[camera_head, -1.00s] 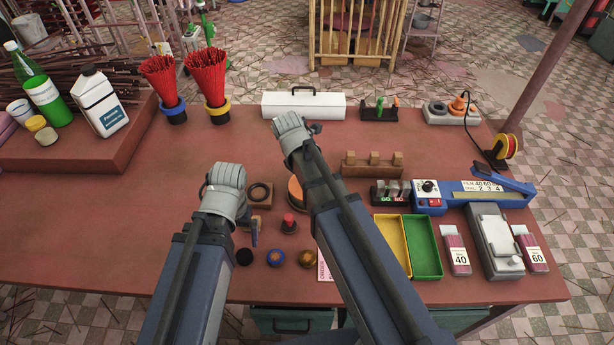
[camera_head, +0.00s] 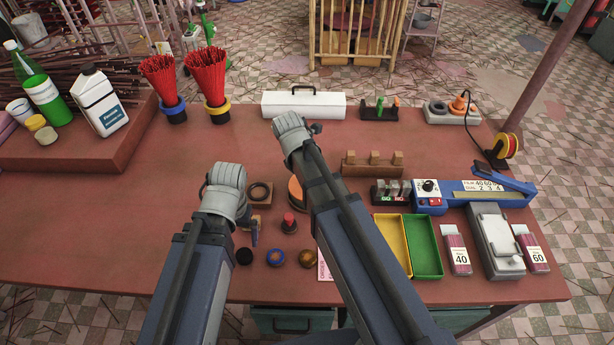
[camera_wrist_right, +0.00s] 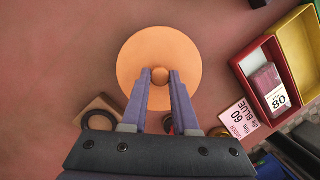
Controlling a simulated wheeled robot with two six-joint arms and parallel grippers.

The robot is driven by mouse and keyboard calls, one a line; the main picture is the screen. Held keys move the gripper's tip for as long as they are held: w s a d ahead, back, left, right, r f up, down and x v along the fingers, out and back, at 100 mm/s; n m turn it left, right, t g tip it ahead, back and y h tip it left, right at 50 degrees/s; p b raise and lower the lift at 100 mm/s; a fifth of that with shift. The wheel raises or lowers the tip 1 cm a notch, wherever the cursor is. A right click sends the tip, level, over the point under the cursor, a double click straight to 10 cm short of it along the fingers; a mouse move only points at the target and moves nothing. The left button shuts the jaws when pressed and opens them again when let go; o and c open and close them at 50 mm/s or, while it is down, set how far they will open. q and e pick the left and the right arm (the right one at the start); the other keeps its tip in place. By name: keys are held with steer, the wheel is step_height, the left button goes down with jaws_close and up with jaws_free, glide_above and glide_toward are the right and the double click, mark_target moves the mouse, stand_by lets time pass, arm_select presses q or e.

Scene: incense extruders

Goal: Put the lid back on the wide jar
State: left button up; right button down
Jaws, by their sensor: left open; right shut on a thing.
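The lid, a round orange disc with a small centre knob (camera_wrist_right: 160,50), is in the right wrist view. My right gripper (camera_wrist_right: 160,74) is shut on its knob. In the head view the lid (camera_head: 295,188) shows only in part, beside my right arm, which hides my right gripper. The wide jar cannot be made out: the disc covers whatever is below it in the wrist view, so I cannot tell whether the lid touches a jar. My left gripper (camera_head: 254,234) is open and empty, low over the table to the left of the lid.
A wooden block with a dark ring (camera_head: 259,193) sits just left of the lid. A red-topped piece (camera_head: 289,222) and several small round pieces (camera_head: 275,257) stand nearer the front. Yellow (camera_head: 393,240) and green (camera_head: 424,247) trays lie right. The table's left middle is clear.

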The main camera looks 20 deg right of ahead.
stand_by(0.4)
steer(key=shift+c, duration=0.6)
jaws_free()
arm_select(q)
steer(key=shift+r, duration=0.15)
arm_select(e)
steer(key=shift+r, duration=0.15)
steer(key=shift+w+d+p+v, duration=0.1)
steer(key=shift+d+p+v, duration=0.15)
steer(key=shift+p+v, duration=0.9)
steer(key=shift+w+d+p+v, duration=0.1)
steer(key=shift+d+p+v, duration=0.15)
steer(key=shift+p+v, duration=0.9)
steer(key=shift+w+d+p+v, duration=0.1)
steer(key=shift+d+p+v, duration=0.15)
steer(key=shift+p+v, duration=0.9)
arm_select(q)
step_height(320, 180, up, 7)
arm_select(e)
steer(key=shift+c, duration=0.2)
jaws_close()
arm_select(q)
steer(key=shift+f, duration=0.3)
